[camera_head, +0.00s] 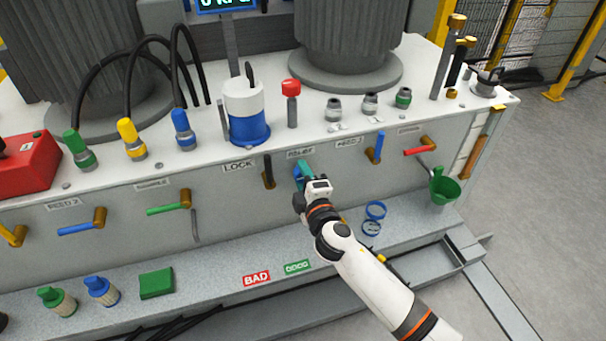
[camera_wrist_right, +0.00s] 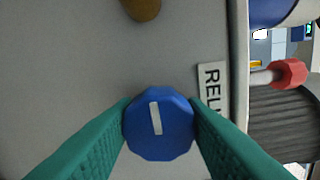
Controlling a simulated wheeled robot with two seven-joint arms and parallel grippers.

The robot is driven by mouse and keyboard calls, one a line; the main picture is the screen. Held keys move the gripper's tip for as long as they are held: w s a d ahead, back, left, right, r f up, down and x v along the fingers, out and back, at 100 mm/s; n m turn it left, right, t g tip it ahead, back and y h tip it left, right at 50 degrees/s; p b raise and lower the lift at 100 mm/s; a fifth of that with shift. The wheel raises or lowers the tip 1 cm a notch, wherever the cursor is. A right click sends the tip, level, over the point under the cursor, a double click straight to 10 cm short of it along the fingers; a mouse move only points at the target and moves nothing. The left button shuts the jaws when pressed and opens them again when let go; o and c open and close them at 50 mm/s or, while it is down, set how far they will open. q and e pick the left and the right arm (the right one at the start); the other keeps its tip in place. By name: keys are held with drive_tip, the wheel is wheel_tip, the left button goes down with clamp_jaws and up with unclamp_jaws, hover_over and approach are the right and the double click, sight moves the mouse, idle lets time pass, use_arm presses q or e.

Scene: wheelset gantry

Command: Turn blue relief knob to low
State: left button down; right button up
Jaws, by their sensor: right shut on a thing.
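The blue relief knob (camera_wrist_right: 160,124) shows in the right wrist view, round and faceted with a white pointer line on its face. The line lies nearly along the finger direction in that view, tilted slightly. My right gripper (camera_wrist_right: 160,127) has its teal fingers on both sides of the knob and is shut on it. In the head view my right gripper (camera_head: 305,178) is at the front panel below the RELIEF label (camera_head: 301,153), and it mostly hides the knob. The label also shows in the wrist view (camera_wrist_right: 211,90), partly cut off. My left gripper is not in view.
Left of the knob is the black LOCK lever (camera_head: 268,171); right of it is a blue-handled lever (camera_head: 374,148). A red-handled lever (camera_head: 421,147) and a green cup (camera_head: 443,186) are farther right. Blue rings (camera_head: 375,211) lie on the ledge below, beside my right arm.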

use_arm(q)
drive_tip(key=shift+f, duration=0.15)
use_arm(e)
drive_tip(key=shift+f, duration=0.1)
drive_tip(key=o, duration=1)
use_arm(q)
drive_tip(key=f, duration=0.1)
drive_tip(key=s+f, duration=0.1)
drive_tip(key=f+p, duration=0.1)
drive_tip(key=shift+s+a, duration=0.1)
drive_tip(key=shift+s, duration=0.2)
use_arm(e)
drive_tip(key=v, duration=1.2)
